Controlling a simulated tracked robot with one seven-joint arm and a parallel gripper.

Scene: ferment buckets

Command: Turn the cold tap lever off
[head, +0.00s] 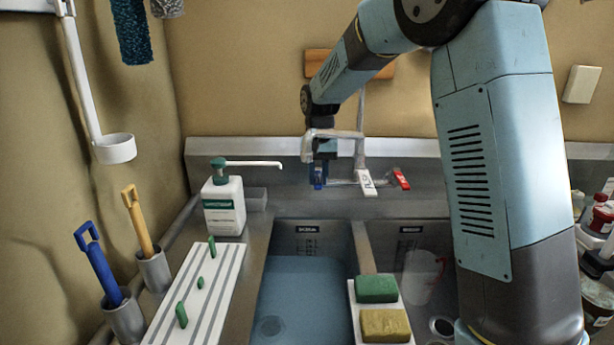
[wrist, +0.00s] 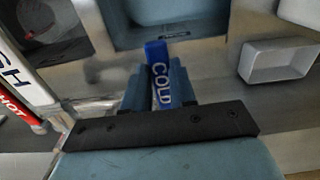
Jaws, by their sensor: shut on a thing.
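The cold tap lever (wrist: 160,76) is blue with white letters reading COLD. In the wrist view it stands between the two fingers of my gripper (wrist: 158,88), which is shut on it. In the head view the blue lever (head: 318,180) shows just below my gripper (head: 322,165), at the left end of the tap over the sink. The red lever (head: 401,178) is at the right end, and its HOT lettering shows in the wrist view (wrist: 22,108). A white lever (head: 367,184) sits between them; only the letters SH show in the wrist view.
A soap dispenser (head: 223,202) stands left of the tap, its spout pointing right. Below are the water-filled left basin (head: 300,290) and a right basin (head: 423,240). Green (head: 376,288) and yellow (head: 387,325) sponges lie on the divider. A drain board (head: 195,295) is at left.

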